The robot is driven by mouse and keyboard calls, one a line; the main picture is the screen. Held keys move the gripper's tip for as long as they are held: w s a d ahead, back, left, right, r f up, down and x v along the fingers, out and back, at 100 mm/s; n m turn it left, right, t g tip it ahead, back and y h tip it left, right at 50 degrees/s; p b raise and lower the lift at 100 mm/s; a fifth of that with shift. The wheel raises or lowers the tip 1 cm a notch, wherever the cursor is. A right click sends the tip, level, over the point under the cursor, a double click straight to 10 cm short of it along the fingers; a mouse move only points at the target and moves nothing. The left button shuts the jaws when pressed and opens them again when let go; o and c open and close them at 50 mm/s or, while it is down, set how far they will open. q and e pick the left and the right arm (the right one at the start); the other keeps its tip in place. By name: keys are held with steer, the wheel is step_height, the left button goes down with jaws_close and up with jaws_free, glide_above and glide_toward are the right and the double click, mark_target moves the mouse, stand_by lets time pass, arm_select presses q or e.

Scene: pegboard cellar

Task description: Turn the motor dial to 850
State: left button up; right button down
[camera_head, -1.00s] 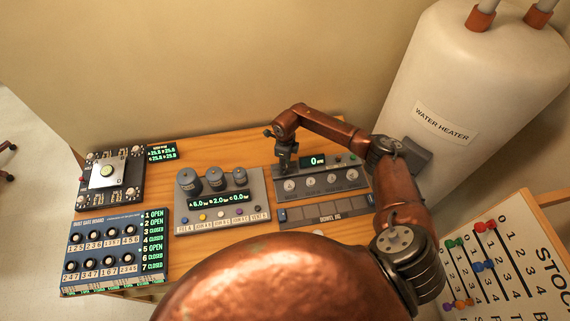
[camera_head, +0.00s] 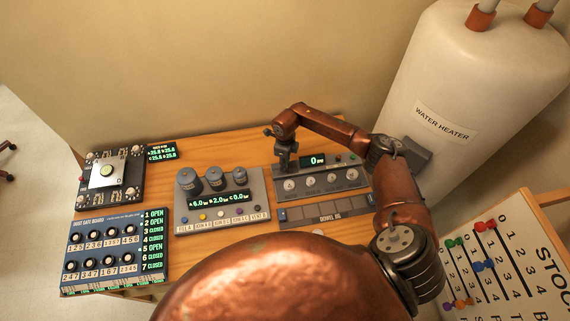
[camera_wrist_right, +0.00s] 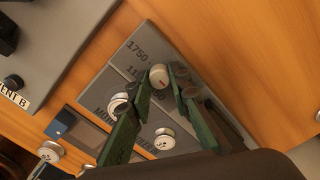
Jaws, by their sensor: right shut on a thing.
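The motor panel (camera_head: 347,182) is a grey unit at the right of the bench, with a small display (camera_head: 314,161) reading 0. The motor dial (camera_wrist_right: 158,76) shows in the right wrist view as a pale round knob with a red mark, beside printed figures including 1750. My right gripper (camera_head: 286,164) points down over the panel's left part and hides the dial in the head view. In the right wrist view its green fingers (camera_wrist_right: 164,78) are shut on the dial, one on each side. My left gripper is not in view.
Left of the panel stands a grey unit (camera_head: 252,212) with several dark cylinders and a green display. A blue gate board (camera_head: 107,218) lies farther left. A white water heater (camera_head: 437,155) stands close on the right. Some bare wood (camera_head: 222,146) shows behind the units.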

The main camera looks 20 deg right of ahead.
steer(key=shift+m, duration=1.2)
steer(key=m, duration=0.2)
steer(key=shift+m+b, duration=0.35)
steer(key=shift+m, duration=0.05)
steer(key=m, duration=0.3)
steer(key=shift+m, duration=1.6)
steer(key=c, duration=1.8)
jaws_free()
steer(key=shift+o, duration=0.2)
